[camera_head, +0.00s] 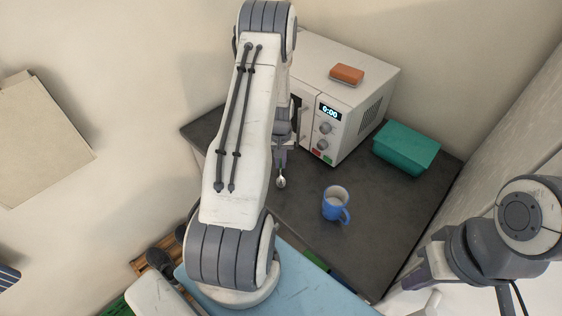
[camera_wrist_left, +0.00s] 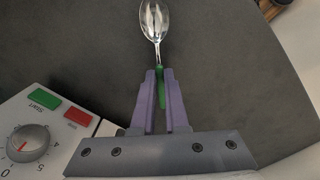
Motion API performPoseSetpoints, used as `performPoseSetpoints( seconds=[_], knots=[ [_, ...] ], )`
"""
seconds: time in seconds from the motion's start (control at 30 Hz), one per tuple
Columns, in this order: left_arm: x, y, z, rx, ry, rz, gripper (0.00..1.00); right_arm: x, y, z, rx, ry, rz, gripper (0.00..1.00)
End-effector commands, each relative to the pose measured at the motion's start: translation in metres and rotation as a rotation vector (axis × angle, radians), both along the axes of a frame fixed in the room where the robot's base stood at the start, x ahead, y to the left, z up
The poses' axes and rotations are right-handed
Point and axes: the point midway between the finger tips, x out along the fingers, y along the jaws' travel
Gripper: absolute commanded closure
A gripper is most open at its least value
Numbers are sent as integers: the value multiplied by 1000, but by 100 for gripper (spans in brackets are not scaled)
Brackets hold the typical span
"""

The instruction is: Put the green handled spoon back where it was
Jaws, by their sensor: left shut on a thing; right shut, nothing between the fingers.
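The spoon has a shiny metal bowl (camera_wrist_left: 153,20) and a green handle (camera_wrist_left: 161,92). My left gripper (camera_wrist_left: 160,80) is shut on the green handle, with the bowl pointing out beyond the fingertips. In the head view my left gripper (camera_head: 280,160) is in front of the microwave, partly hidden by my arm, and the spoon's bowl (camera_head: 281,182) shows below it, over the dark counter. I cannot tell whether the spoon touches the counter. My right gripper (camera_head: 413,279) is shut and empty at the lower right, off the counter's right edge.
A white microwave (camera_head: 350,112) with an orange block (camera_head: 347,74) on top stands at the back. A green box (camera_head: 405,149) sits to its right. A blue mug (camera_head: 335,204) stands right of the spoon. The dark counter (camera_head: 375,240) is bare around the mug.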

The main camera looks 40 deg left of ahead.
Motion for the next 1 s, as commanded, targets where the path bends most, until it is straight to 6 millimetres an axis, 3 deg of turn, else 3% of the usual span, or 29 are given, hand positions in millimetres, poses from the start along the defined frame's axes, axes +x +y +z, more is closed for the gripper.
performPoseSetpoints(
  seconds=[0.57,0.6,0.67,1.0],
  knots=[
    [0,0,-11,0,0,0,100,0,0,-9,0,0,0,100],
    [0,0,-10,0,0,0,77,0,0,-8,0,0,0,100],
    [0,0,-9,0,0,0,54,0,0,-7,0,0,0,100],
    [0,0,-8,0,0,0,54,0,0,-8,0,0,-1,100]
  ],
)
